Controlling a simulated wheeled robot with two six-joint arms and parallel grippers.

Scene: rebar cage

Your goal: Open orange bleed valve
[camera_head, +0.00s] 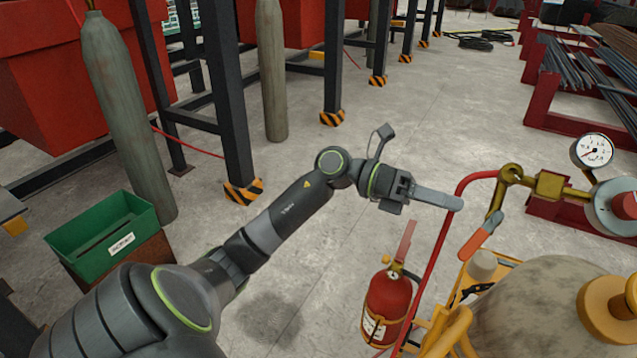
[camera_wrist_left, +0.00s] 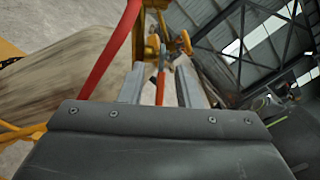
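The orange bleed valve handle (camera_head: 481,236) is a short lever hanging at a slant below a brass valve fitting (camera_head: 511,174) on the pipework. My left gripper (camera_head: 458,202) is to the left of the handle in the head view, apart from it, pointing toward it. In the left wrist view the gripper (camera_wrist_left: 160,88) shows two grey fingers spread apart, with the orange handle (camera_wrist_left: 160,88) seen between them and farther out. The gripper is open and empty. My right gripper is in neither view.
A red hose (camera_head: 437,255) curves up close by the left fingertips to the brass fitting. A pressure gauge (camera_head: 593,150) stands at the right. A fire extinguisher (camera_head: 387,305) and a large worn tank (camera_head: 535,310) are below. Open floor lies behind the arm.

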